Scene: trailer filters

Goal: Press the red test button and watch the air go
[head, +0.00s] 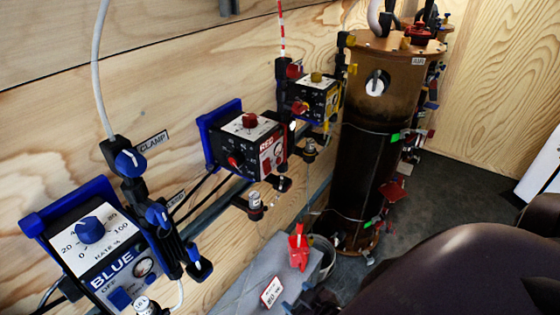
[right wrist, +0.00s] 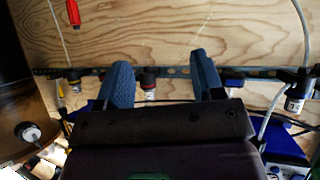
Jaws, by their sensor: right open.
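A black control box labelled RED (head: 262,150) is on the plywood wall in the middle of the head view. It has a red knob (head: 250,120) on its white top and a small red round part (head: 233,162) on its front; I cannot read which is marked test. My right gripper shows in the right wrist view (right wrist: 163,80) with two blue fingers spread apart and nothing between them. It points at the wall rail, and its dark body hides much below. A dark part of my arm (head: 450,270) fills the lower right of the head view. My left gripper is not in view.
A BLUE control box (head: 100,250) is at lower left; a yellow-trimmed box (head: 318,95) is beyond the red one. A tall brown cylinder (head: 385,100) stands behind right. Dark floor (head: 450,190) is partly clear.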

